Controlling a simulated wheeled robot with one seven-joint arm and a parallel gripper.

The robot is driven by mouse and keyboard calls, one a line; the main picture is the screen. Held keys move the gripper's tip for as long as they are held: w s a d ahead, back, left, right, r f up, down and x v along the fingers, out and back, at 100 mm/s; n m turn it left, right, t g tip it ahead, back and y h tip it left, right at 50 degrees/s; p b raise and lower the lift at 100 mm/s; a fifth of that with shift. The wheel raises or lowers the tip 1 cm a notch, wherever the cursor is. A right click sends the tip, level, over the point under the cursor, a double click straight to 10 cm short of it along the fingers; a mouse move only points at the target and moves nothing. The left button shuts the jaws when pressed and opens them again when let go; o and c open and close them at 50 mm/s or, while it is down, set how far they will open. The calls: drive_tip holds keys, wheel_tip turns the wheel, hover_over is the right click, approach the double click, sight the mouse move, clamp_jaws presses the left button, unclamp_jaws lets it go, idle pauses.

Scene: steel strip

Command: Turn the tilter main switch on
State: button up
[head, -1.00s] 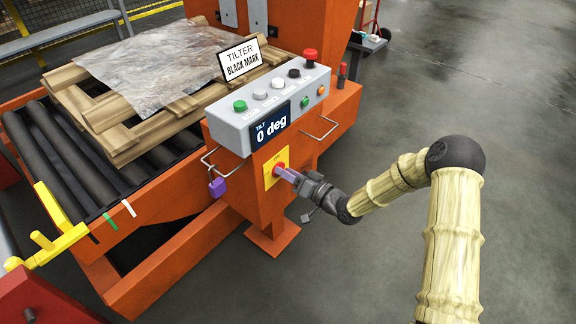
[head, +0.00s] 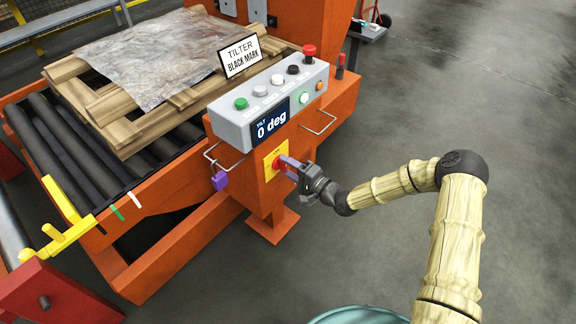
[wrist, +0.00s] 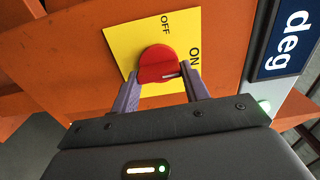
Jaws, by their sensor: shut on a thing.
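The main switch is a red rotary knob (wrist: 157,64) on a yellow plate (wrist: 118,42) marked OFF and ON. The plate (head: 269,168) also shows in the head view, on the orange post below the control box. My gripper (wrist: 160,78) is shut on the red knob, with one purple finger on each side. In the head view my gripper (head: 284,164) reaches the switch from the right and partly hides the knob.
The grey control box (head: 231,128) above carries several buttons, a lit white-green lamp (head: 304,98) and a display reading 0 deg. Wire handles flank it; a purple padlock (head: 221,180) hangs at the left one. Floor to the right is clear.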

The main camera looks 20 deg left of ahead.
drive_tip(key=shift+d+m, duration=0.1)
drive_tip(key=shift+m, duration=0.2)
drive_tip(key=o, duration=1)
drive_tip(key=p+v, duration=0.3)
drive_tip(key=v, duration=1.4)
drive_tip(key=shift+s+d+f, duration=0.1)
drive_tip(key=shift+d, duration=0.05)
